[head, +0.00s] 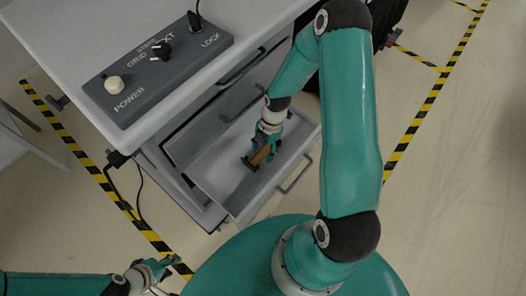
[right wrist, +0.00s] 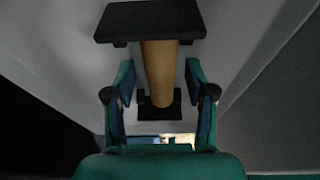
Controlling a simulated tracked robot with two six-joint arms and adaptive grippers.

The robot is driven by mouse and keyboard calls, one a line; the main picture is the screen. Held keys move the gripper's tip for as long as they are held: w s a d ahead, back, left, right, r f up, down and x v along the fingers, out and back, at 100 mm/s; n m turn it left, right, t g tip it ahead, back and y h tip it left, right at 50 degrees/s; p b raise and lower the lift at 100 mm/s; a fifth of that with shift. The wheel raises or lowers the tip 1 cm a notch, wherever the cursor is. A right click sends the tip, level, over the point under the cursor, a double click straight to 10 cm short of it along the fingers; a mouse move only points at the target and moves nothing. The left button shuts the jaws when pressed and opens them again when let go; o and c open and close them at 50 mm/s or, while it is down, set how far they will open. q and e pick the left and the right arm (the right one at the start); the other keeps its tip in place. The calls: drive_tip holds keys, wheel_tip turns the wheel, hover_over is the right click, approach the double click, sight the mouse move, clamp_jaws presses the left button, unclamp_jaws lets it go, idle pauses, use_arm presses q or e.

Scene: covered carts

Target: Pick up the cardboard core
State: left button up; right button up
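The cardboard core (head: 261,155) is a short brown cylinder inside the pulled-out drawer (head: 222,162) of the cart, with dark pieces at both ends. In the right wrist view the core (right wrist: 159,72) runs between a larger black plate (right wrist: 150,22) at the top and a smaller black piece (right wrist: 160,109) below. My right gripper (head: 265,140) is down in the drawer at the core. It also shows in the right wrist view (right wrist: 159,90), its fingers open on either side of the core with narrow gaps left. My left gripper (head: 160,272) is low at the left, away from the drawer.
The white cart top (head: 75,35) carries a grey control panel (head: 155,70) with knobs and labels. The drawer's walls and front handle (head: 295,175) surround my right gripper closely. Yellow-black floor tape (head: 435,95) marks both sides; the floor at right is clear.

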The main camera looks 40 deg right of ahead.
drive_tip(key=c, duration=0.6)
drive_tip(key=shift+r, duration=0.15)
